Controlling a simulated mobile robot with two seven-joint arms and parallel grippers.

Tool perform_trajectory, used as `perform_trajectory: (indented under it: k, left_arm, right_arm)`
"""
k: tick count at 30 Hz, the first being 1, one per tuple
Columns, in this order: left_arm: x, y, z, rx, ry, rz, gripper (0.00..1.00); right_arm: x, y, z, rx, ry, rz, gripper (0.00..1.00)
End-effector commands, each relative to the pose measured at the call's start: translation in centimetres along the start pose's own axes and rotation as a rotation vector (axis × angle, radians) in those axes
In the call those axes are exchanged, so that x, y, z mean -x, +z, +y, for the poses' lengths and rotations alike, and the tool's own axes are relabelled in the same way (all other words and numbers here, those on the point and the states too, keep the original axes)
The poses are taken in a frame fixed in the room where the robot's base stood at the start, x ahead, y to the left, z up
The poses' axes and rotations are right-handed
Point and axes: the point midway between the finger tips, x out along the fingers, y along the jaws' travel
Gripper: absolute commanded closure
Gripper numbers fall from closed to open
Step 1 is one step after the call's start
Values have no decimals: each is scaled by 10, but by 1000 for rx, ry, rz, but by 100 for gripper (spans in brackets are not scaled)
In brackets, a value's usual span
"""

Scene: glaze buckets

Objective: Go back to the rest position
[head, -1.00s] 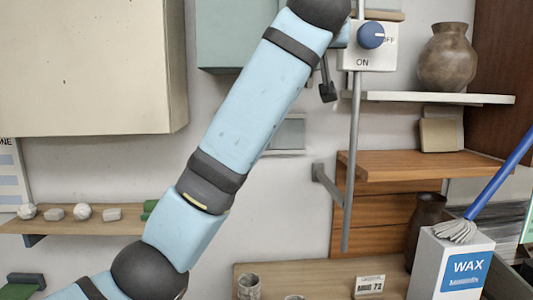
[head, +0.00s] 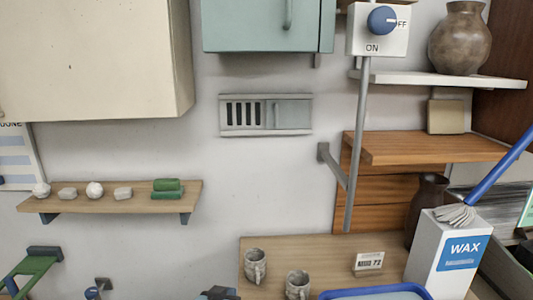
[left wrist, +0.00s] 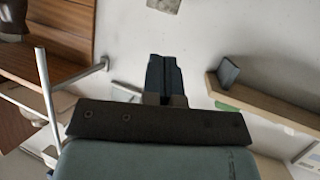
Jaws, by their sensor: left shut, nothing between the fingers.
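My left gripper (head: 220,293) shows only as a small dark piece at the bottom edge of the head view, below the wall and left of the mugs. In the left wrist view its dark fingers (left wrist: 163,78) are together with nothing between them. They point at the bare wall and touch nothing that I can see. My right gripper is in neither view. The switch box (head: 358,42) has a blue knob (head: 382,20) whose white mark points right, toward OFF.
A wooden shelf (head: 140,202) with small blocks is at left. Two mugs (head: 256,266) (head: 297,285) and a small sign (head: 368,262) stand on a wooden surface.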

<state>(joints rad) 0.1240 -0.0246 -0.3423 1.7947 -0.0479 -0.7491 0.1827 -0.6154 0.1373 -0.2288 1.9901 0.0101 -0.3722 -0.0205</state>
Motion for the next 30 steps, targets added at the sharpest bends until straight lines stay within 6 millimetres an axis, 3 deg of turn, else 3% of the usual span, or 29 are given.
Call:
perform_trajectory:
  k: [1,6,9,13,16,20,30]
  left_arm:
    - [16,35,-7,0,-5,-28,100]
    - [75,129,-25,-20,-18,-82,100]
    - [117,176,-33,-35,-23,-114,100]
    - [169,222,-39,-59,-28,-148,100]
    - [200,244,-40,-73,-28,-167,100]
    - [223,259,-42,-85,-28,-180,100]
    - [228,262,-42,-88,-28,-181,100]
  right_arm:
    - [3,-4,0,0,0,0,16]
    - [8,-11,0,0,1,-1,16]
    - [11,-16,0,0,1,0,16]
    - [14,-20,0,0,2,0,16]
    - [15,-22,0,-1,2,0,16]
    - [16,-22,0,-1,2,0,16]
    - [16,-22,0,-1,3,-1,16]
